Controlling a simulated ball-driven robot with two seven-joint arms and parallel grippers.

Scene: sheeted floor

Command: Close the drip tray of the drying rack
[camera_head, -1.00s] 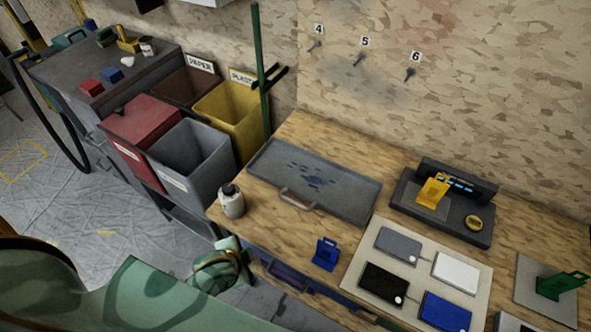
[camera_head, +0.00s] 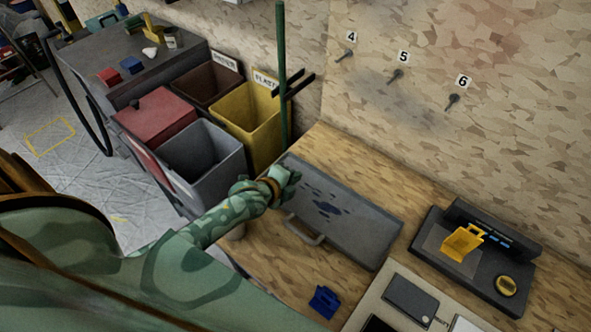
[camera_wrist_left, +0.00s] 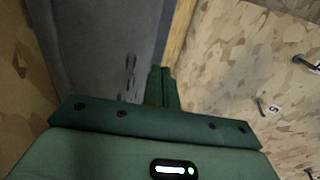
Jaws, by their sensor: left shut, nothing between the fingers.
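The grey tray (camera_head: 365,232) lies on the wooden bench, with dark blue drop-like marks on its surface and a handle (camera_head: 303,231) on its front side. It also shows in the left wrist view (camera_wrist_left: 85,50) as a grey surface. I take it to be the drip tray; no separate drying rack can be made out. My left gripper (camera_head: 292,177) is over the tray's left end, its fingers (camera_wrist_left: 161,85) shut and empty. I cannot tell whether it touches the tray. My forearm hides the bench left of the handle. My right gripper is not in view.
A blue holder (camera_head: 324,302) stands on the bench in front of the tray. A black station with a yellow holder (camera_head: 463,242) is to the right. Grey (camera_head: 203,160) and yellow (camera_head: 245,120) bins and a green pole (camera_head: 281,70) stand to the left and behind.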

